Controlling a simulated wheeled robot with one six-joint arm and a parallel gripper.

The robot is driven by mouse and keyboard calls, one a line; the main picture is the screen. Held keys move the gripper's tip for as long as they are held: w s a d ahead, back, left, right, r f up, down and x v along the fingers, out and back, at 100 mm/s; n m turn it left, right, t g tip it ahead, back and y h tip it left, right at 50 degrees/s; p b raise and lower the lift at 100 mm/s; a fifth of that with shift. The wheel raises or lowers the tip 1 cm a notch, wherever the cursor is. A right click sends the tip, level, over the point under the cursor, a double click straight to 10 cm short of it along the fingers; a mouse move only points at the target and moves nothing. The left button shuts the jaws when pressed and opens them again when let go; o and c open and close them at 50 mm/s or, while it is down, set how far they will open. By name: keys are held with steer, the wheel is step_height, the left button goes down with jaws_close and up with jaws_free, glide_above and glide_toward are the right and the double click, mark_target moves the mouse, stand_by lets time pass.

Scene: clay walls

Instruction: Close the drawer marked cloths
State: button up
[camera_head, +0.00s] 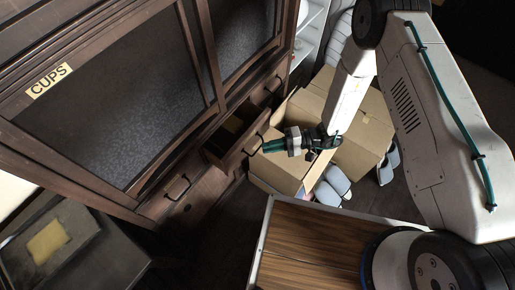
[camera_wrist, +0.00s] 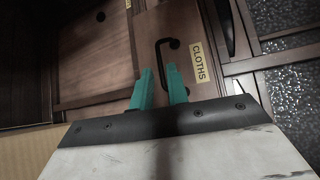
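The drawer marked cloths (camera_wrist: 150,28) has a brown wooden front, a black bar handle (camera_wrist: 159,52) and a yellow label reading CLOTHS (camera_wrist: 199,62) in the wrist view. In the head view an open drawer (camera_head: 236,154) sticks out from the dark wooden cabinet, and its inside shows. My gripper (camera_head: 268,146) is just in front of that drawer's handle. In the wrist view, the teal fingers of my gripper (camera_wrist: 160,70) stand apart, with the lower part of the handle seen between them. I cannot tell whether they touch it.
The cabinet (camera_head: 140,205) has mesh-like door panels and a CUPS label (camera_head: 49,81). Cardboard boxes (camera_head: 362,125) stand right of the open drawer, behind my arm. A wood-topped surface (camera_head: 310,240) lies in front. A grey box-like unit (camera_head: 85,260) stands at the lower left.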

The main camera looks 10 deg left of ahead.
mark_target(258, 149)
steer(key=shift+x, duration=2.2)
jaws_close()
